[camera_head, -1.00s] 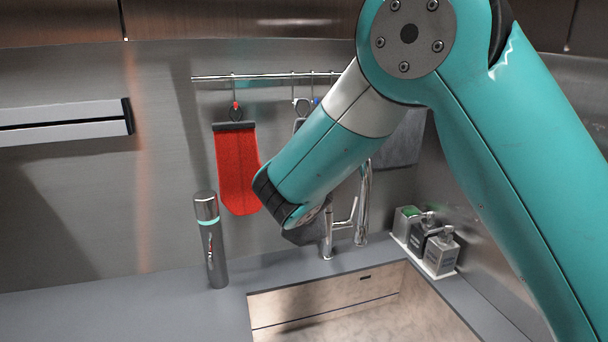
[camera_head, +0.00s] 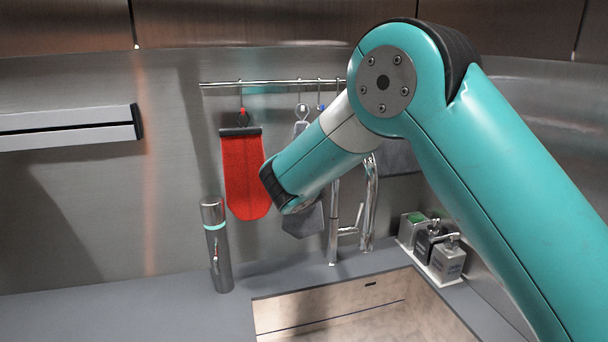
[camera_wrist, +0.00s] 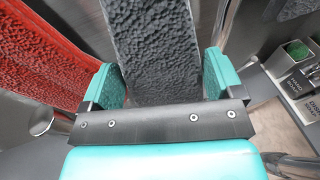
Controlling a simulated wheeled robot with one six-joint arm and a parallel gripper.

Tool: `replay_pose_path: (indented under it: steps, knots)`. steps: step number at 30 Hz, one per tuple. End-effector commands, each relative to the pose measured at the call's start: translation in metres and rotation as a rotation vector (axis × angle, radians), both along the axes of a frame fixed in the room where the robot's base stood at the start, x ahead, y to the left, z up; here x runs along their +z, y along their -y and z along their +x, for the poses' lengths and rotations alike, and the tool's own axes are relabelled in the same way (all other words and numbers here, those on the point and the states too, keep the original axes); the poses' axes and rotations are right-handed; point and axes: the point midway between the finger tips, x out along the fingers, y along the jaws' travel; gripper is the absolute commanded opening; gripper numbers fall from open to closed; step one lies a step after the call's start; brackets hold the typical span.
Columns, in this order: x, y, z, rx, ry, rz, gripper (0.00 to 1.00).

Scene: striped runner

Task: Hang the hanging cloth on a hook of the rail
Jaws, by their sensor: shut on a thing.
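A dark grey cloth (camera_wrist: 155,45) runs between the two teal fingers of my gripper (camera_wrist: 161,80) in the wrist view, and the gripper is shut on it. In the head view my arm hides the gripper and the middle of this cloth. The grey lower end (camera_head: 304,221) shows below the arm, and a narrow grey top part with a loop (camera_head: 302,114) shows above it, just under the rail (camera_head: 225,84). The loop is close to a thin hook (camera_head: 299,92). I cannot tell whether it is around the hook or only in front of it.
A red cloth (camera_head: 244,175) hangs on the rail to the left and is close in the wrist view. Another grey cloth (camera_head: 399,157) hangs to the right. A tap (camera_head: 369,205), a dark bottle (camera_head: 217,250) and several dispensers (camera_head: 446,262) stand around the sink (camera_head: 375,318).

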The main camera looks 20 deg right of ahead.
Motion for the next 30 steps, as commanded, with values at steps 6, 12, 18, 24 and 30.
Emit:
replay_pose_path:
  steps: [6, 12, 18, 24, 30]
  knots:
    - [-0.005, 0.0, 0.012, 0.0, -0.001, -0.001, 0.61]
    - [-0.011, 0.0, 0.019, -0.001, -0.001, -0.001, 0.61]
    - [-0.015, 0.0, 0.02, 0.0, -0.001, -0.001, 0.61]
    - [-0.017, 0.0, 0.02, 0.0, -0.003, 0.0, 0.61]
    - [-0.018, 0.0, 0.02, 0.0, -0.005, -0.001, 0.61]
